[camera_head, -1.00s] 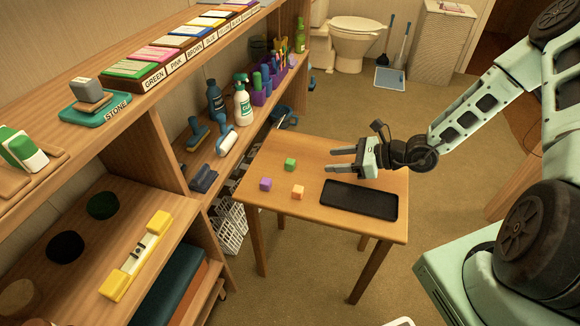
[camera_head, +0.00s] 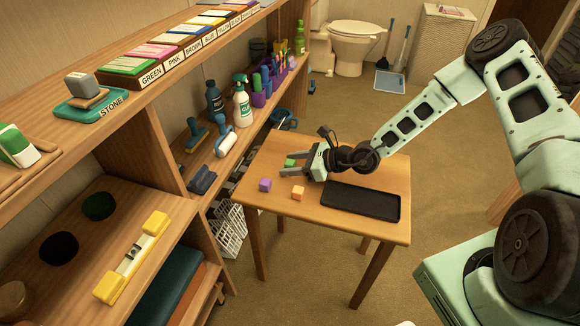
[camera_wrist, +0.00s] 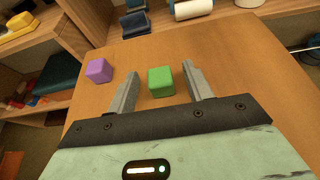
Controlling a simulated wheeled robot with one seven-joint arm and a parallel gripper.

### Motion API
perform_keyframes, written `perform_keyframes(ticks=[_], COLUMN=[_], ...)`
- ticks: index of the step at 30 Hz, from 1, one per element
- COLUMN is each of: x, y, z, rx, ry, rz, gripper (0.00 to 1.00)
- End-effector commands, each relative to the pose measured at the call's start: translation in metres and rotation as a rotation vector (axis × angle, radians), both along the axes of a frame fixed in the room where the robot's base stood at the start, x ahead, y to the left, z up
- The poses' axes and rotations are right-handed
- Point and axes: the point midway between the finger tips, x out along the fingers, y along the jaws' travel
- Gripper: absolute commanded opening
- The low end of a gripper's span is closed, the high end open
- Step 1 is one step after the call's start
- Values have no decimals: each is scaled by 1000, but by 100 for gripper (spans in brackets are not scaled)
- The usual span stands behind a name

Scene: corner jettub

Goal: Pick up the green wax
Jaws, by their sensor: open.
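The green wax is a small green cube (camera_wrist: 161,81) on the wooden table. In the wrist view it lies between my two open fingers, nearer their tips, with a gap on each side. In the head view the green cube (camera_head: 290,162) is partly hidden by my gripper (camera_head: 282,164). My gripper (camera_wrist: 158,76) is open and empty, low over the table; its exact height above the top cannot be told.
A purple cube (camera_head: 265,185) and an orange cube (camera_head: 298,193) sit on the table (camera_head: 262,160) close to my gripper. A black tray (camera_head: 360,201) lies on the right. A wooden shelf (camera_head: 165,150) with bottles and brushes stands left of the table.

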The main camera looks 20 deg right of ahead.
Motion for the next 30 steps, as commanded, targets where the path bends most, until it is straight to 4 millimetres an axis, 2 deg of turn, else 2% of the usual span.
perform_keyframes(ticks=[6, 7, 9, 12, 22, 26, 30], x=[1, 1, 1, 1, 1, 1, 1], y=[1, 1, 1, 0, 0, 0, 0], z=[0, 0, 0, 0, 5, 24, 53], rx=[-1, -1, -1, -1, -1, -2, -2], ry=[-1, -1, -1, -1, -2, -4, -5], rz=[0, 0, 0, 0, 0, 2, 1], gripper=[51, 45, 26, 4, 3, 3, 3])
